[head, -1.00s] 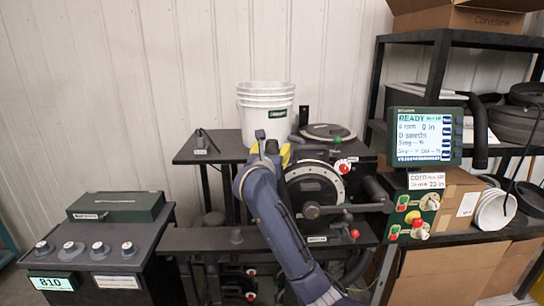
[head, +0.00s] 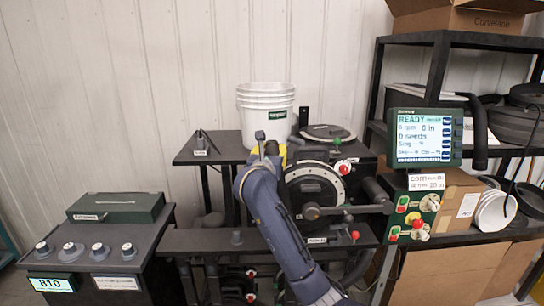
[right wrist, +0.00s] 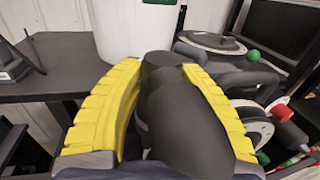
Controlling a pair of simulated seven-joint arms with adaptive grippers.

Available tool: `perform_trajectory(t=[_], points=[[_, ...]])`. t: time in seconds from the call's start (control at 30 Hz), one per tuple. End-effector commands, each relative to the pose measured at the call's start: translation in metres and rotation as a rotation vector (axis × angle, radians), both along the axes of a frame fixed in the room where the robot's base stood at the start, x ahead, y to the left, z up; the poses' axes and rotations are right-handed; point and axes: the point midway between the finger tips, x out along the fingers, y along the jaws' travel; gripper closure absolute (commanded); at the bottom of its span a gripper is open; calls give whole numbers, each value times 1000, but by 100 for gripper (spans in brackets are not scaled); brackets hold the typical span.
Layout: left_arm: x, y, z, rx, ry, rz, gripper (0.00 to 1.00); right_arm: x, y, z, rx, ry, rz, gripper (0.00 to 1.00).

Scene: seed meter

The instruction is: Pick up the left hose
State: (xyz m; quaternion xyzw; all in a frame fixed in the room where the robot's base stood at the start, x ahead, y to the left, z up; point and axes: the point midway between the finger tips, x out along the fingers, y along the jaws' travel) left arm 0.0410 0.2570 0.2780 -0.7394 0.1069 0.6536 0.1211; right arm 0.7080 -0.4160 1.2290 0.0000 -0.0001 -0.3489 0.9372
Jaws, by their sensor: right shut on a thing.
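A dark grey hose (right wrist: 175,105) fills the space between the yellow fingers of my right gripper (right wrist: 161,68) in the right wrist view. The fingers are shut on it, one on each side, and its rounded end shows between the fingertips. In the head view my right gripper (head: 270,150) is in front of the white bucket, just left of the seed meter's round disc (head: 315,190). The hose is mostly hidden there behind the gripper and my arm. My left gripper is not in view.
White buckets (head: 265,112) stand on the black table (head: 215,148) close behind the gripper. A monitor (head: 425,137) and a control box with buttons (head: 415,208) stand at right. A console with knobs (head: 95,250) is at left.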

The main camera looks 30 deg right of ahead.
Motion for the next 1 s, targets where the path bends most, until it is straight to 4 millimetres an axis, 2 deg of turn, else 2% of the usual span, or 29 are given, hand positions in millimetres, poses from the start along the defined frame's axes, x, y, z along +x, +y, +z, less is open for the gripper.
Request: perform_trajectory(t=[0.23,0.47,0.77,1.0], points=[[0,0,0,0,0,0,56,0,0,6,-1,-2,0,100],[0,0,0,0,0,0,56,0,0,29,1,-5,0,100],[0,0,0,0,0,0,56,0,0,82,2,-7,0,100],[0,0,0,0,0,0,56,0,0,136,2,-6,-1,100]])
